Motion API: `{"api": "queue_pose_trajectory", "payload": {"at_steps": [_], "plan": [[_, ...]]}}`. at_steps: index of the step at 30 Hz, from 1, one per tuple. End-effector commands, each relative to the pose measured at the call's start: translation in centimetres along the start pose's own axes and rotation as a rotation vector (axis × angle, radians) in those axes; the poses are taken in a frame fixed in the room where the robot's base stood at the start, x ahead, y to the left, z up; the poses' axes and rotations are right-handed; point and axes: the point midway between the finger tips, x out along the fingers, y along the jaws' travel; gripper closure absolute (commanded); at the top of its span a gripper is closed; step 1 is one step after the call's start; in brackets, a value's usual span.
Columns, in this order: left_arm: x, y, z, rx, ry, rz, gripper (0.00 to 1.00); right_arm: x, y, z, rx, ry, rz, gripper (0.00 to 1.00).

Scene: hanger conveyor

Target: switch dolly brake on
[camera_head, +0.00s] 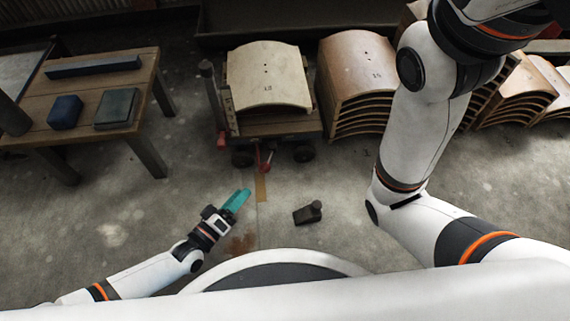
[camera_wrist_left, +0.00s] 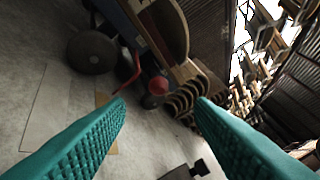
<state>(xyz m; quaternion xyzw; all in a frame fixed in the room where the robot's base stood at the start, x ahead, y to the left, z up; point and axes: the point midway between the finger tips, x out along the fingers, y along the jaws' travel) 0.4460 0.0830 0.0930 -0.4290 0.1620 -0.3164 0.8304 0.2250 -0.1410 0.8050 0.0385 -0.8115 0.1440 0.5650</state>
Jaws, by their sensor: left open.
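The dolly (camera_head: 281,124) is a low wooden cart on dark wheels, with an upright post at its left end, and it carries a stack of curved wooden boards. A red brake lever with a round knob (camera_head: 266,168) sticks out low from its near side. In the left wrist view, the red knob (camera_wrist_left: 158,85) shows between the fingers and beyond their tips, with a bent red bar to its left. My left gripper (camera_head: 241,195) has teal fingers, is open and empty, and is apart from the lever, on its near side. My right gripper is out of view.
A wooden table (camera_head: 140,87) with blue blocks stands at the left. More curved board stacks (camera_head: 357,80) stand right of the dolly. A small dark block-like object (camera_head: 307,213) lies on the floor. My right arm spans the right side. Floor before the dolly is mostly clear.

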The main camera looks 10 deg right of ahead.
Motion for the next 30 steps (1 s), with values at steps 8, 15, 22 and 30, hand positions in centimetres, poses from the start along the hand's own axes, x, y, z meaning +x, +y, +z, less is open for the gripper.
{"api": "queue_pose_trajectory", "payload": {"at_steps": [8,15,22,30], "plan": [[3.5,0.5,-0.3,-0.004,-0.001,0.001,0.51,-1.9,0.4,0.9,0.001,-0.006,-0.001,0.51],[8.4,0.5,-0.3,-0.003,-0.001,0.001,0.51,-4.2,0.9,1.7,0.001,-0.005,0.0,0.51],[11.2,0.4,-0.2,-0.002,0.0,0.003,0.51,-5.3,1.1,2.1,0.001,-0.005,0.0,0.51],[11.9,0.2,-0.1,-0.001,0.001,0.004,0.51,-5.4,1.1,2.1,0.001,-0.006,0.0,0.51]]}}
